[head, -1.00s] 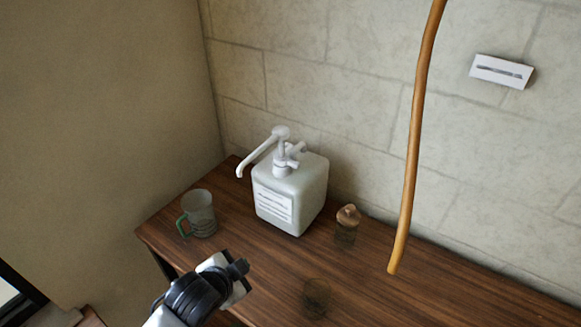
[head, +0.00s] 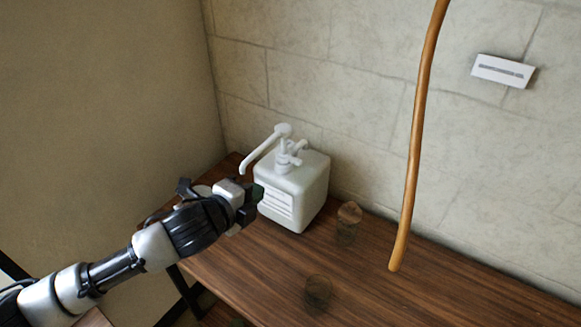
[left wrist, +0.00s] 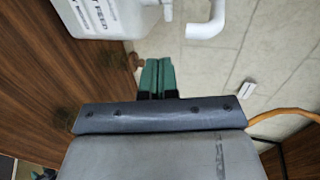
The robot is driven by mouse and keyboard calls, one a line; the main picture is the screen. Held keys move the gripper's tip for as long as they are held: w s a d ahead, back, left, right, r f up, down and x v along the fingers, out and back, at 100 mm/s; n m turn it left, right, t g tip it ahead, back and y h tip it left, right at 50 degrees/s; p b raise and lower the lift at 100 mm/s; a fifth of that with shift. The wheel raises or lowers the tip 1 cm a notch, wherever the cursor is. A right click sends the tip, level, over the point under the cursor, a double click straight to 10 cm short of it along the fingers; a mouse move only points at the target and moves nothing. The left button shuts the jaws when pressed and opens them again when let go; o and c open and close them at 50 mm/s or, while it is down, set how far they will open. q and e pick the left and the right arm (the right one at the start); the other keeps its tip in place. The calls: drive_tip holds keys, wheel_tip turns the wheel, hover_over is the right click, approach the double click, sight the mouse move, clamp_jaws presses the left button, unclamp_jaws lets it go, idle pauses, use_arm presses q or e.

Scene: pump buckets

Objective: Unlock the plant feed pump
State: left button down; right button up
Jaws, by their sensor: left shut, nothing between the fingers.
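The plant feed pump is a white square bottle (head: 308,200) with a label and a white pump head (head: 284,150) whose spout points left. It stands on the wooden table against the wall. In the left wrist view part of the bottle (left wrist: 95,15) shows at the top left, and the curved spout (left wrist: 207,25) at the top. My left gripper (head: 256,193) is in front of the bottle's left side, with its dark green fingers overlapping the label's left edge. In the left wrist view its fingers (left wrist: 157,76) are together and empty. My right gripper is not seen.
A small corked jar (head: 348,223) stands right of the bottle, and a dark glass (head: 318,292) nearer the front. The wooden table (head: 400,295) is clear at the right. A white plate (head: 503,71) is on the wall.

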sight(296, 161)
use_arm(q)
drive_tip(key=p+x, duration=0.1)
drive_tip(key=x, duration=0.8)
drive_tip(key=p+x, duration=0.1)
drive_tip(key=x, duration=0.4)
drive_tip(key=shift+r+p, duration=0.35)
drive_tip(key=shift+r, duration=0.1)
drive_tip(key=shift+w, duration=0.1)
